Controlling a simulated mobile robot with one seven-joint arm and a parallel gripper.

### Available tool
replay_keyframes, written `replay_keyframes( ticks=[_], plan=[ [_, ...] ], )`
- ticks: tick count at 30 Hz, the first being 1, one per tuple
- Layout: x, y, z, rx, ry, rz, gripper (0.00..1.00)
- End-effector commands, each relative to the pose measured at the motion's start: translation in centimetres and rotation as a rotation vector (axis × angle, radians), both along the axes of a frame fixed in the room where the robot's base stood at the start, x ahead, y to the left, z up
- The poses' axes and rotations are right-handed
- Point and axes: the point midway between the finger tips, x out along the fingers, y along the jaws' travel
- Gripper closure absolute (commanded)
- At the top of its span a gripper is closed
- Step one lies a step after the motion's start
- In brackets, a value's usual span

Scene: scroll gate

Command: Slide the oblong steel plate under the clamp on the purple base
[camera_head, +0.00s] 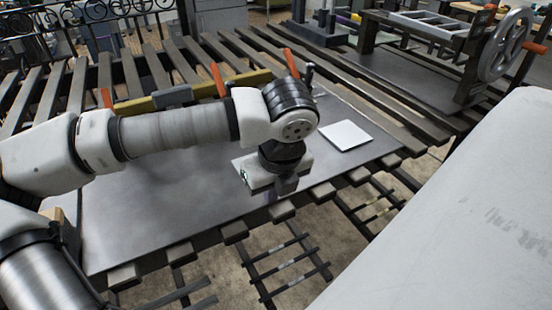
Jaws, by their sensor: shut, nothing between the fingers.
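My gripper (287,187) points down over the large grey metal sheet on the slatted bench. It is shut and shows nothing held; its fingertips are small and dark in this view. A flat pale plate (346,136) lies on the sheet just right of and behind my gripper, apart from it. It looks nearly square from here, and I cannot tell whether it is the oblong steel plate. I cannot make out a clamp on a purple base with certainty. My arm hides part of the middle of the sheet.
The grey sheet (150,210) is bare at left. Behind my arm stands a yellow bar (245,79) with upright orange handles. A frame with a handwheel (505,45) stands at back right. A large pale surface (460,220) fills the right foreground.

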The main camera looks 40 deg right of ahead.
Motion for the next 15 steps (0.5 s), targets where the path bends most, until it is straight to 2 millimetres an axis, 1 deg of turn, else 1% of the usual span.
replay_keyframes(
  ticks=[1,6,9,15],
  plan=[
    [1.0,-0.2,0.5,-0.003,0.000,0.008,1.00],
    [2.6,-0.6,0.4,-0.003,-0.001,0.005,1.00],
    [3.0,-0.7,0.3,-0.001,-0.002,0.004,1.00],
    [3.2,-0.8,0.3,-0.001,-0.003,0.003,1.00]
  ],
)
